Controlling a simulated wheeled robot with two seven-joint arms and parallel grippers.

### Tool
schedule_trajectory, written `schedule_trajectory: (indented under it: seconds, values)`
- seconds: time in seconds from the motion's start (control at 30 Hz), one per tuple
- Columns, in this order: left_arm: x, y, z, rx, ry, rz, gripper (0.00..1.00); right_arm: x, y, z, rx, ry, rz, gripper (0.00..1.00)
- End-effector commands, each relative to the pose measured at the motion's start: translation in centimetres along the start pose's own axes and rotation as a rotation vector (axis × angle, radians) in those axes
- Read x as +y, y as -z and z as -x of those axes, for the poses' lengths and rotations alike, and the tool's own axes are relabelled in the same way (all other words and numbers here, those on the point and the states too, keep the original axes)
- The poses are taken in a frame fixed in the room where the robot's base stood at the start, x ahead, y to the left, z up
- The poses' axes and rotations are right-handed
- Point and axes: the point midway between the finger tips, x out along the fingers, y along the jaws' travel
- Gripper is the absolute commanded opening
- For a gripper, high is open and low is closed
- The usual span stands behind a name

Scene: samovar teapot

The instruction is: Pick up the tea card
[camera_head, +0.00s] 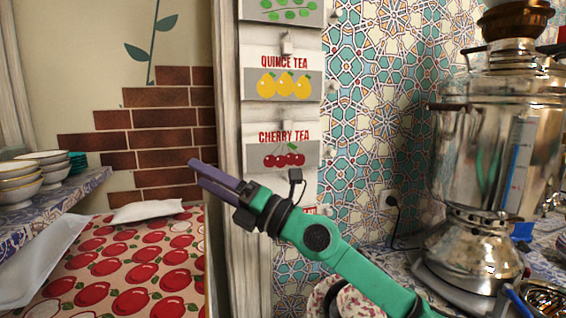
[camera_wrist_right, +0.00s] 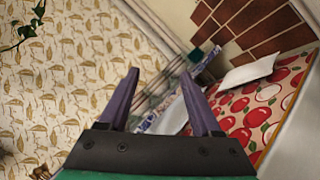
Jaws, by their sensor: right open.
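Tea cards hang in a column on the white post. The quince tea card (camera_head: 283,75) has yellow fruit, and the cherry tea card (camera_head: 284,146) below it has red cherries. A card with green leaves (camera_head: 283,12) is cut off at the top, and a lower card is mostly hidden behind my right arm. My right gripper (camera_head: 197,172) is left of and a little below the cherry tea card, its fingers pointing left. In the right wrist view the gripper (camera_wrist_right: 159,74) is open with nothing between its fingers. My left gripper is not in view.
A table with an apple-print cloth (camera_head: 130,275) stands at lower left, with a white napkin (camera_head: 147,210) on it. Stacked bowls (camera_head: 20,185) are at far left. A metal samovar (camera_head: 475,160) stands at right, and a patterned teapot or cup is partly hidden behind my arm.

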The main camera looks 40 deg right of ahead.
Motion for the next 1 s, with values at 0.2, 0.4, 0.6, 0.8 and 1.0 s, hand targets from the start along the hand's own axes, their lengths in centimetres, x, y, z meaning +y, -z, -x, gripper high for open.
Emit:
schedule_trajectory:
  seconds: [0.2, 0.4, 0.6, 0.8, 1.0]
  values:
    - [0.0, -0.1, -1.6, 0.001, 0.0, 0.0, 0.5, 0.3, -12.7, 7.5, 0.045, 0.716, 0.916, 0.65]
    - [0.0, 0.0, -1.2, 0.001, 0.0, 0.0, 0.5, 2.2, -19.7, 12.8, -0.109, 0.994, 1.012, 0.65]
    - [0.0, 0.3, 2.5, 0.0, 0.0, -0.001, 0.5, -0.2, -22.2, 9.8, -0.102, 0.994, 1.006, 0.65]
    - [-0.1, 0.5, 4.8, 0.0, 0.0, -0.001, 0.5, -3.2, -23.9, 7.5, -0.103, 0.993, 1.01, 0.65]
    - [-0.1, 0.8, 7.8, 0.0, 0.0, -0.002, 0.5, -5.1, -24.9, 5.2, -0.1, 0.991, 1.008, 0.65]
